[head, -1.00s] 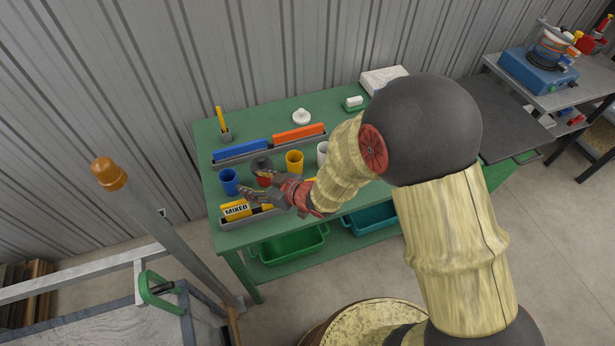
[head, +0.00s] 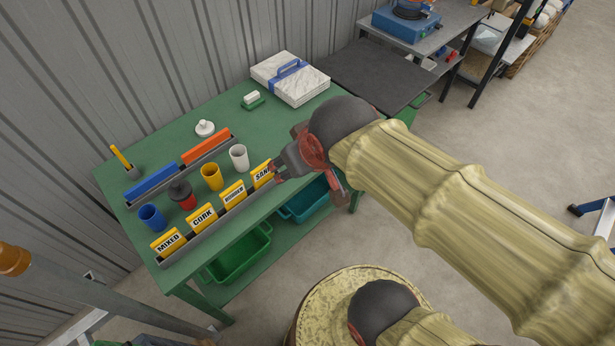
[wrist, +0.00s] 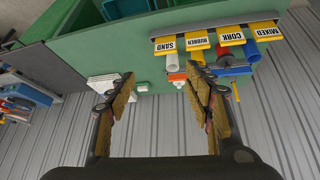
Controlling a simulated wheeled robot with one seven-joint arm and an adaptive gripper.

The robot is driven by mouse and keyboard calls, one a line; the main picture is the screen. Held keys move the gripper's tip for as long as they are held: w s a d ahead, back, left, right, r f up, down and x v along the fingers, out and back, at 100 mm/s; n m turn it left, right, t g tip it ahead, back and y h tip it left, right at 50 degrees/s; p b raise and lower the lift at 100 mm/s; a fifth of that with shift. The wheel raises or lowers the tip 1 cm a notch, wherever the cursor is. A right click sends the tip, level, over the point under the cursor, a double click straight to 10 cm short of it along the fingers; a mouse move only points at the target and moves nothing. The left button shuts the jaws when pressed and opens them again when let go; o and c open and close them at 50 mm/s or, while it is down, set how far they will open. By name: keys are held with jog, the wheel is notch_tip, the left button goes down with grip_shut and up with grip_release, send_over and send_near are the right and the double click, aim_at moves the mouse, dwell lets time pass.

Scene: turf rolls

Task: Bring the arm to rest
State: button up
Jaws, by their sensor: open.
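My arm (head: 450,190) reaches in from the right over the front edge of the green table (head: 135,165), bent at the wrist. My gripper (head: 272,172) is beside the yellow SAND card (head: 262,174), partly in front of it in the head view; whether they touch I cannot tell. In the wrist view my gripper (wrist: 162,73) is open, its two fingers well apart with nothing between them.
The MIXED (head: 168,243), CORK (head: 202,218) and RUBBER (head: 233,194) cards stand in a front rail. Behind are blue (head: 152,217), red (head: 184,197), yellow (head: 211,177) and white (head: 239,158) cups.

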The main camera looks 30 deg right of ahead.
jog(key=shift+m+g, duration=0.3)
jog(key=shift+g, duration=0.1)
jog(key=s, duration=0.5)
jog(key=shift+s+a+r, duration=0.1)
jog(key=shift+a+r, duration=0.05)
jog(key=shift+r, duration=0.1)
notch_tip(320, 180, down, 4)
jog(key=b, duration=0.4)
jog(key=shift+f, duration=0.2)
jog(key=shift+c, duration=0.7)
